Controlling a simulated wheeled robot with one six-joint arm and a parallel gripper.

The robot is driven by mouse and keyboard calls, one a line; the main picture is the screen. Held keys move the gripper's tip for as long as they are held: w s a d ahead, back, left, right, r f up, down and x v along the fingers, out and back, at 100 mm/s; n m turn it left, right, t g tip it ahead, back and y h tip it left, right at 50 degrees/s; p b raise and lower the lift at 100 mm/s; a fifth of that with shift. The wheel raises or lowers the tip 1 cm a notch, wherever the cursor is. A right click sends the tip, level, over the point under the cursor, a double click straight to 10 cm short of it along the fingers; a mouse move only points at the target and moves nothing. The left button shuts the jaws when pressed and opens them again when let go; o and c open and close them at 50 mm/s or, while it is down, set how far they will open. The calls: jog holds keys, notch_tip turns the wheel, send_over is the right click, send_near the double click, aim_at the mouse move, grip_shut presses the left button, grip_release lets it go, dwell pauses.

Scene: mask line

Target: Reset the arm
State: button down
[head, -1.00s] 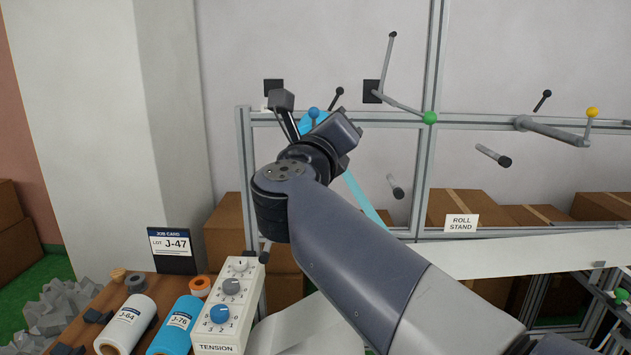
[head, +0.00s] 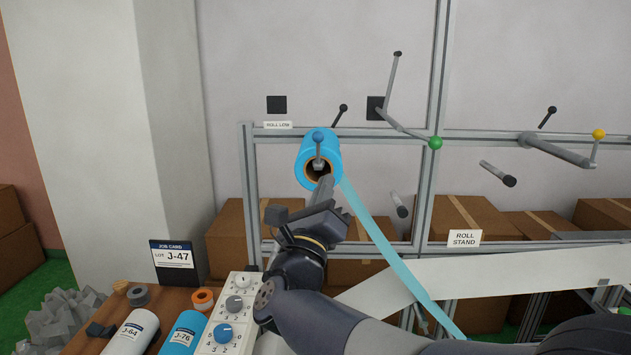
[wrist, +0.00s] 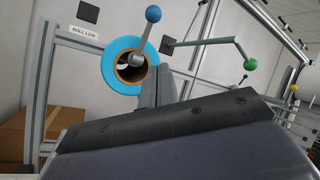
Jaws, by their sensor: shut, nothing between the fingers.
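My arm comes in from the bottom right of the head view and bends up to the left. My gripper (head: 325,187) points up, its fingers shut and empty, in front of the lower edge of the blue roll (head: 308,148). In the wrist view my gripper (wrist: 155,88) shows as a closed grey wedge just below and right of the blue roll (wrist: 108,66). Whether it touches the roll I cannot tell. The blue-knobbed lever (head: 318,137) stands upright across the roll's core.
A blue strip (head: 385,245) runs from the roll down to the right, close beside my gripper. A green-knobbed lever (head: 435,143) and metal frame posts (head: 249,190) are nearby. The tension box (head: 235,305) and a J-64 roll (head: 131,330) sit at the lower left.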

jog(key=shift+m+t+h, duration=0.4)
jog(key=shift+t+h, duration=0.1)
jog(key=shift+t, duration=0.2)
jog(key=shift+d+f+b, duration=0.35)
jog(key=shift+f+b, duration=0.2)
jog(key=shift+f, duration=0.2)
jog(key=shift+d+f+b, duration=0.3)
jog(key=shift+f+b, duration=0.25)
jog(key=shift+f, duration=0.25)
jog(key=shift+d+f+b, duration=0.35)
jog(key=shift+f+b, duration=0.2)
jog(key=shift+f, duration=0.2)
